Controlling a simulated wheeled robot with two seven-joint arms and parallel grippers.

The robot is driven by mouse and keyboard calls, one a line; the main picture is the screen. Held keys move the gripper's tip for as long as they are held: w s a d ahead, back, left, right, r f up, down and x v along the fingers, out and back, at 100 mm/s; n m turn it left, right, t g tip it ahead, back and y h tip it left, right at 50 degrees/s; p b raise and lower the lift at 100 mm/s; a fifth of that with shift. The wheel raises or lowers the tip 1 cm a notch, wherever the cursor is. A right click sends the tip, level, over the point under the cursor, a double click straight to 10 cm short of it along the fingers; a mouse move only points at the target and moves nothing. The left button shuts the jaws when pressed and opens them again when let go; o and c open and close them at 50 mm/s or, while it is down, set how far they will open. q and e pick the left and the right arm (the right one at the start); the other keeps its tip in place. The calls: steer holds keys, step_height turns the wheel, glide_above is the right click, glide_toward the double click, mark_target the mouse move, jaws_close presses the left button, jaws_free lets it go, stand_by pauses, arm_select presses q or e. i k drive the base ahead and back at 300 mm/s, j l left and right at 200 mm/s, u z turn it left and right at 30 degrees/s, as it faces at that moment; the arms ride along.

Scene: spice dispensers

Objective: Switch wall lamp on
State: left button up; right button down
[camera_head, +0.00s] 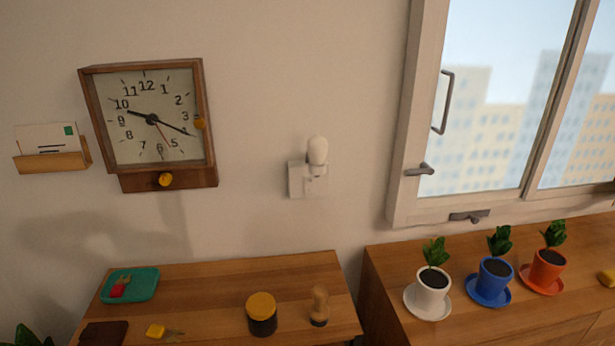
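The wall lamp (317,151) is a small white bulb on a pale square wall plate (298,180), fixed to the wall between the clock and the window. The bulb looks white and unlit, with no glow on the wall around it. A small pale part projects below the bulb at the plate; I cannot tell whether it is a switch. Neither of my grippers is in view.
A wooden clock (152,118) and a letter holder (52,162) hang at left. Below, a wooden table (215,290) bears a yellow-lidded jar (262,314), a wooden stamp-like object (319,306) and a green tray (146,284). Potted plants stand on the right cabinet (390,262) under the window.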

mark_target(309, 182)
steer(key=i+l+u, duration=0.65)
steer(key=k+j, duration=0.05)
